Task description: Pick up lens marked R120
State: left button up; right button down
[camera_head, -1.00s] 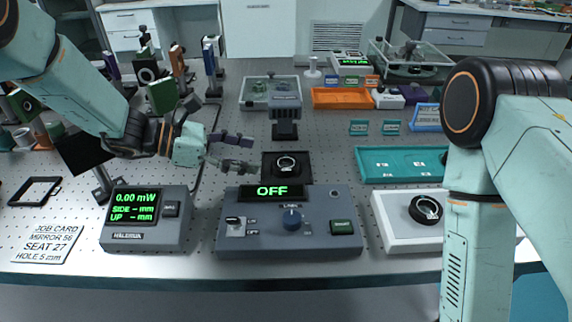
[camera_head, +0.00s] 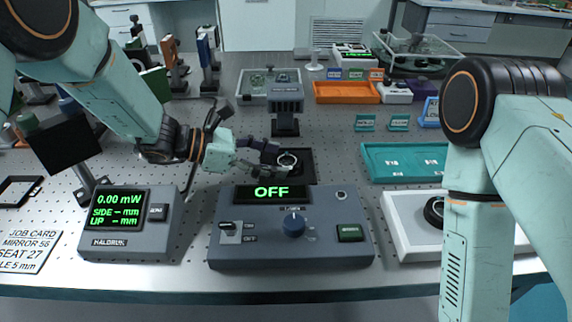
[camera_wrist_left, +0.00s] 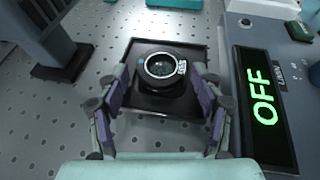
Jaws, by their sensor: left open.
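A round black-rimmed lens (camera_wrist_left: 161,66) sits on a black square base (camera_wrist_left: 150,102) on the perforated table. A small white label shows on its rim; I cannot read its marking for sure. The lens also shows in the head view (camera_head: 287,161), behind the control box. My left gripper (camera_head: 275,158) is open at the left side of the lens. In the left wrist view its two fingers (camera_wrist_left: 160,85) stand apart, one on each side of the lens near edge, and hold nothing. My right arm comes in from the right; its gripper is out of view.
The control box (camera_head: 290,240) reading OFF stands close in front. A dark post (camera_head: 285,118) stands behind the lens. The power meter (camera_head: 128,222) is left. A white tray (camera_head: 405,245) with a black ring and a teal tray (camera_head: 400,150) lie right.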

pick_arm(q)
jog(key=shift+d+f, duration=0.2)
jog(key=shift+d, duration=0.75)
jog(key=shift+a, duration=0.15)
jog(key=shift+w, duration=0.15)
jog(key=shift+c, duration=1)
jog(key=c, duration=0.8)
